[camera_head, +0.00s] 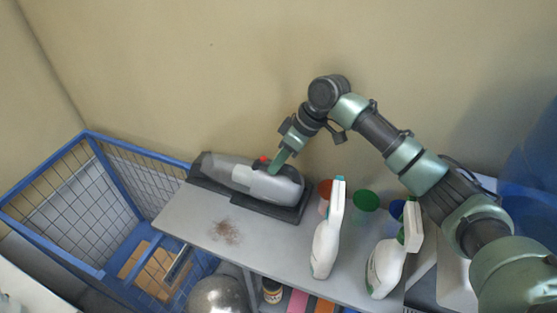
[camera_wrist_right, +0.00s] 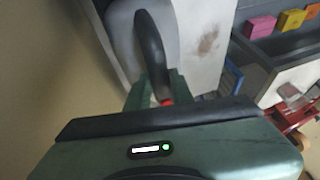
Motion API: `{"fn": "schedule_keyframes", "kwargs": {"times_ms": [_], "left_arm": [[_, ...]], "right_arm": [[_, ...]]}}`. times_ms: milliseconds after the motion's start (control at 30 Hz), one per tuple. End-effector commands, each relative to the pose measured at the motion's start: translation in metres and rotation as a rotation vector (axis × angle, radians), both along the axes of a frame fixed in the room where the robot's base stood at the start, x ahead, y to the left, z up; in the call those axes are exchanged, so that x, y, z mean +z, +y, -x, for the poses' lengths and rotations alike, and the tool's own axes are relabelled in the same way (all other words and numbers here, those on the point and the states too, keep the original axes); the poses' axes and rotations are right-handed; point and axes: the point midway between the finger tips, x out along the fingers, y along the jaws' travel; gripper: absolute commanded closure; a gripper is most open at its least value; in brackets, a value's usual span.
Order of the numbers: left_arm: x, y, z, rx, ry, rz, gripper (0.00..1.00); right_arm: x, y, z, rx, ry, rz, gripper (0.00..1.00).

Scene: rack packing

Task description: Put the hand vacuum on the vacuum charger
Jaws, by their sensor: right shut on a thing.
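The hand vacuum (camera_head: 235,174), grey with a black nose and a red button, lies over the black vacuum charger (camera_head: 292,213) on the grey shelf top. It looks seated on or just above the charger; a small gap cannot be ruled out. My right gripper (camera_head: 277,161) reaches down from above and is shut on the vacuum's handle, beside the red button. In the right wrist view the black handle (camera_wrist_right: 151,50) runs between my green fingers. The vacuum hides most of the charger. My left gripper is not in view.
Two white spray bottles (camera_head: 326,245) (camera_head: 384,268) and orange, green and blue cups (camera_head: 365,201) stand right of the charger. A brown stain (camera_head: 226,232) marks the shelf top (camera_head: 185,215). A blue wire cage cart (camera_head: 84,211) stands at left. The wall is close behind.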

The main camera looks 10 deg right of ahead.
Motion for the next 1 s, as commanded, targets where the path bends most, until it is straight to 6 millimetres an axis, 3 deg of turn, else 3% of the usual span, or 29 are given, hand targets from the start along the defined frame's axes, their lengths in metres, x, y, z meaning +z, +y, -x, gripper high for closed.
{"fn": "schedule_keyframes", "kwargs": {"times_ms": [1000], "left_arm": [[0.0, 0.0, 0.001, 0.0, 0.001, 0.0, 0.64]], "right_arm": [[-0.014, 0.003, 0.001, 0.005, 0.001, -0.006, 1.0]]}}
